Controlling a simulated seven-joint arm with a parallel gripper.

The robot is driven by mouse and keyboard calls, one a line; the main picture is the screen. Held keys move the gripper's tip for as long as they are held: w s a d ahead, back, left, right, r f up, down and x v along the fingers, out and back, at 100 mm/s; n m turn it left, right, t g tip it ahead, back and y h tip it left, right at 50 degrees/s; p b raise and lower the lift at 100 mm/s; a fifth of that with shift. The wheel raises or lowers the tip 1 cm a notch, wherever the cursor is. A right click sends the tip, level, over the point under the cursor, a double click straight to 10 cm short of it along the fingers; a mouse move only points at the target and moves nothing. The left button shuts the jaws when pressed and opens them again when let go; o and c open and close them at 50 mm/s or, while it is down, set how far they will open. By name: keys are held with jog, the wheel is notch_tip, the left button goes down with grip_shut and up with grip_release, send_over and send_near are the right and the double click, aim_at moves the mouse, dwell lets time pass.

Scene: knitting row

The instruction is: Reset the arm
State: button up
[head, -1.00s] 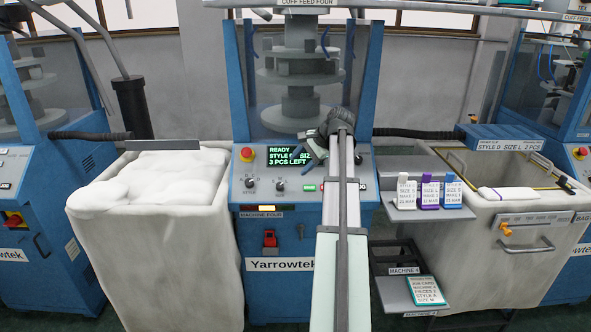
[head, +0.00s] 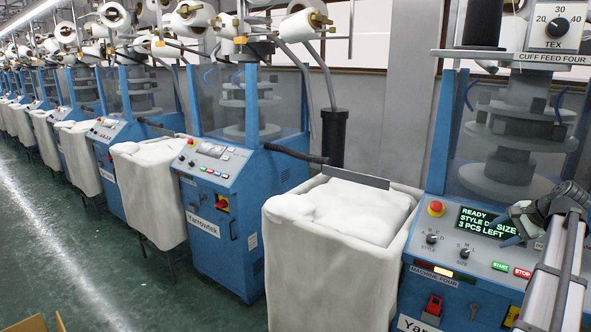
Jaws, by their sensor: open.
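My gripper (head: 512,228) is at the right of the head view, in front of the control panel of machine four (head: 423,240). It is open, with nothing seen between its fingers. It covers part of the green-lettered display (head: 484,222), which reads READY, part of a style and size line, and 3 PCS LEFT. My arm comes up from the lower right corner. Whether the gripper touches the panel cannot be told. The green START button (head: 500,266) and red STOP button (head: 522,273) show just below it.
A cloth bin (head: 300,265) heaped with white fabric stands left of machine four. Another blue Yarrowtek machine (head: 215,205) and a row of similar machines and bins run left. The green floor aisle (head: 110,270) is open at lower left. A cardboard edge (head: 38,323) shows there.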

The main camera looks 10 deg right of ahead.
jog(key=s+d+f+n+g+h, duration=0.15)
jog(key=s+f+n+h, duration=0.3)
jog(key=f, duration=0.85)
jog(key=s+a+f+n+g+y, duration=0.1)
jog(key=s+a+f+n+g, duration=0.1)
jog(key=a+f, duration=1)
jog(key=s+a+f+n+g+y, duration=0.15)
jog(key=a+f, duration=0.55)
jog(key=f, duration=0.9)
jog(key=s+a+f+n+g+y, duration=0.1)
jog(key=s+a+f+n+g, duration=0.1)
jog(key=s+a+f, duration=0.6)
jog(key=s+a+f+n+g, duration=0.25)
jog(key=a+f, duration=0.35)
jog(key=a, duration=0.5)
jog(key=s+a+f+n+g, duration=0.2)
jog(key=s+a+f, duration=0.2)
jog(key=s+a, duration=0.4)
jog(key=s+a+f+n+g+h, duration=0.1)
jog(key=s+a+f+n+g, duration=0.1)
jog(key=s+a+f, duration=0.3)
jog(key=s+a, duration=0.3)
jog(key=shift+a+f, duration=0.15)
jog(key=shift+f, duration=0.15)
